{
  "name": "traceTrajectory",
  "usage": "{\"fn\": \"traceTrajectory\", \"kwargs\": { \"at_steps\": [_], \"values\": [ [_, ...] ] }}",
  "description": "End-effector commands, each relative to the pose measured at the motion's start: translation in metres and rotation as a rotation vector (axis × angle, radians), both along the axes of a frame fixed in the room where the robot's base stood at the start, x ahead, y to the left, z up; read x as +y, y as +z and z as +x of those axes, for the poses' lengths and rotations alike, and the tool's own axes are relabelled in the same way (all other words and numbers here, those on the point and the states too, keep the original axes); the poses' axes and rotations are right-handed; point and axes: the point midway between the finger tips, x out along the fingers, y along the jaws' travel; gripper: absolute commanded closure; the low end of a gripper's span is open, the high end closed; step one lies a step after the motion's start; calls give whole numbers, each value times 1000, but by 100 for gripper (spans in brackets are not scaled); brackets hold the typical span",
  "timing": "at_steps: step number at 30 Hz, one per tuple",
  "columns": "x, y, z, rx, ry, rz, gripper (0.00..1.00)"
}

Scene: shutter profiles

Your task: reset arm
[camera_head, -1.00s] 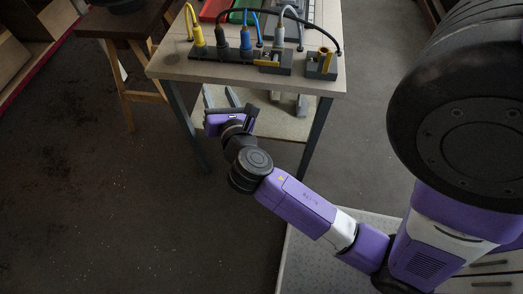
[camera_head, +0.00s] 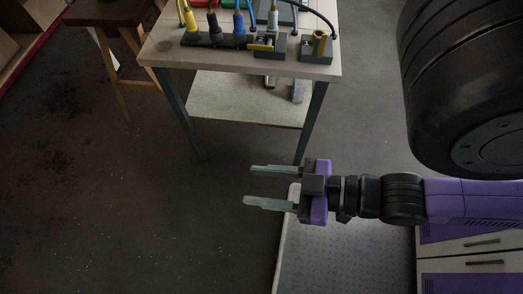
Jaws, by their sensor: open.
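My gripper (camera_head: 262,186) is open and empty, its two grey fingers pointing left. It is over the floor in front of the workbench, at the left edge of a grey textured platform. My purple and black arm reaches in from the right of the picture. Nothing is between the fingers, and the gripper touches nothing that I can see.
The workbench (camera_head: 240,67) stands behind my gripper, with yellow, grey and blue plugs and cables in a dark block (camera_head: 215,42) and a small yellow-topped fixture (camera_head: 318,46). A wooden stool (camera_head: 112,30) is at left. The floor (camera_head: 120,200) at left is clear.

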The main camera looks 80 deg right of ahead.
Motion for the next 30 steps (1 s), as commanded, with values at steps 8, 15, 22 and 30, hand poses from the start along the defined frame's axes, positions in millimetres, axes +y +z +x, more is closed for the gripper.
{"fn": "traceTrajectory", "kwargs": {
  "at_steps": [8,15,22,30],
  "values": [
    [0,6,0,0,0,-4,55],
    [0,47,1,1,1,-6,55],
    [0,54,1,1,1,-6,55],
    [0,53,1,1,1,-6,55]
  ]
}}
